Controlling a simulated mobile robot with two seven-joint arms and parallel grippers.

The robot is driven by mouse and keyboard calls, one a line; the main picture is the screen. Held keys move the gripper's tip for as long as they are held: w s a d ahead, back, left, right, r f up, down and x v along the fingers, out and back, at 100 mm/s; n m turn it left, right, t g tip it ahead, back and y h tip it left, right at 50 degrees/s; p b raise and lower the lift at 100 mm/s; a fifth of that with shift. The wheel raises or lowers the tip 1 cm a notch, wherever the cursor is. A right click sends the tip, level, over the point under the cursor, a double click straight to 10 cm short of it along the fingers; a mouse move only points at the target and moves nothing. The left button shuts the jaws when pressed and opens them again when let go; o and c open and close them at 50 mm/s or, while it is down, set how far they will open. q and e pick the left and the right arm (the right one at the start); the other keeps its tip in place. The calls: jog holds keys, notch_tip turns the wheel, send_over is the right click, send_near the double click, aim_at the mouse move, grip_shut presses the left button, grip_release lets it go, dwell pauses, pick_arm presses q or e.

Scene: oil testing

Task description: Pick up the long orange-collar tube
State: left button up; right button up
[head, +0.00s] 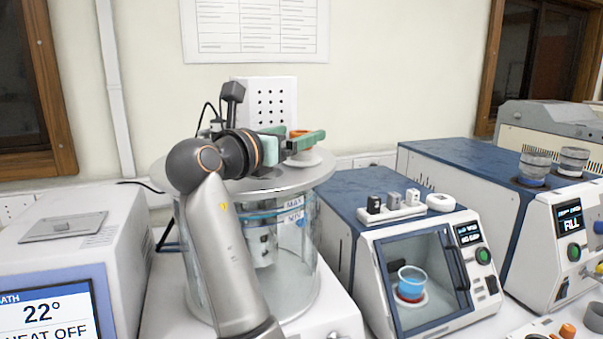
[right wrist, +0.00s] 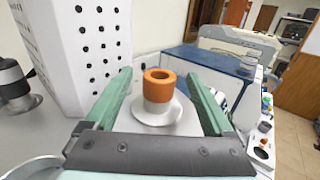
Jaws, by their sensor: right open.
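The orange-collar tube (right wrist: 159,86) stands upright in the right wrist view. Its orange collar and a short white part below show above a round white flange on the lid of the glass bath. Any lower length is hidden. In the head view a bit of the orange collar (head: 299,133) shows between the fingers. My right gripper (head: 298,140) is open, with its green fingers on either side of the collar. In the right wrist view the fingers (right wrist: 162,95) are apart, with gaps to the collar on both sides. My left gripper is not in view.
The glass bath's round lid (head: 305,172) lies under the gripper. A white perforated box (head: 270,103) stands close behind. A glass-door cabinet (head: 415,280) with a blue beaker (head: 411,279) and a blue-topped machine (head: 450,160) stand to the right.

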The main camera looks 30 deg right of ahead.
grip_shut()
dwell(0.6)
